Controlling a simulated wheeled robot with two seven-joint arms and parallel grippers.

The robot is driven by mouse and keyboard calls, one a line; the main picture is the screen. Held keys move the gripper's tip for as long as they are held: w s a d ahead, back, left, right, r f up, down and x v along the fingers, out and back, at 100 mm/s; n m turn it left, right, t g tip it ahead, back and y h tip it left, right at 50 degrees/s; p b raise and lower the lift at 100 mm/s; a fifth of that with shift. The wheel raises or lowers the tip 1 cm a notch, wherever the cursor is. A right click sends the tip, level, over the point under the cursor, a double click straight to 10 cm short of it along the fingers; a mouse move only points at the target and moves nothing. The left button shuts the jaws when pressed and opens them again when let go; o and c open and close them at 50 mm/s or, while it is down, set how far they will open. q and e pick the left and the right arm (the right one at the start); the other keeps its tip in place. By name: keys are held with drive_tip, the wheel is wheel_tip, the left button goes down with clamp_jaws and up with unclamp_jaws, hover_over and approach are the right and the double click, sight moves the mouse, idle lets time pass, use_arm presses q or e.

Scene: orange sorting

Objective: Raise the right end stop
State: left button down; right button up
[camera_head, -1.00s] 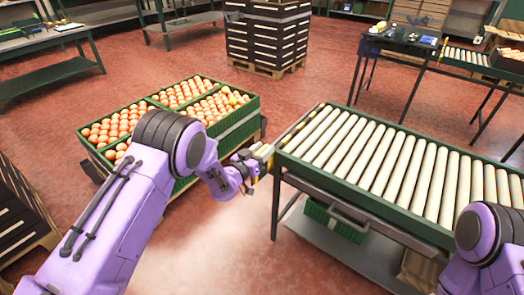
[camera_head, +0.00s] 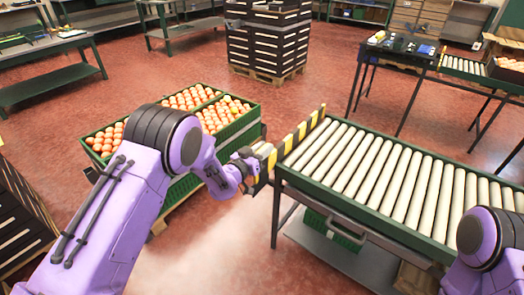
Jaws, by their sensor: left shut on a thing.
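The end stop (camera_head: 301,131) is a yellow-and-black striped bar across the picture-left end of the roller conveyor (camera_head: 385,175). It stands above the level of the rollers, along the conveyor's end edge. My left gripper (camera_head: 250,163) is at the near end of the striped bar and shut on it. The gripper's own links partly hide the fingers and the grasped part. Of my right arm only a purple link shows at the lower right; its gripper is out of view.
Green crates of oranges (camera_head: 228,115) stand on a pallet left of the conveyor, close behind my left forearm. A green crate (camera_head: 333,228) sits on the shelf under the rollers. The rollers are empty. Stacked dark crates (camera_head: 267,40) stand at the back.

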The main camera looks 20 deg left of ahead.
use_arm(q)
drive_tip(key=c, duration=1.1)
unclamp_jaws()
drive_tip(key=shift+w+d+r, duration=0.1)
drive_tip(key=shift+d+r, duration=0.05)
drive_tip(key=shift+r, duration=0.15)
drive_tip(key=shift+o, duration=0.2)
drive_tip(key=shift+s+f, duration=0.1)
drive_tip(key=shift+s, duration=0.15)
drive_tip(key=v, duration=1)
drive_tip(key=shift+b, duration=0.4)
drive_tip(key=shift+s, duration=0.1)
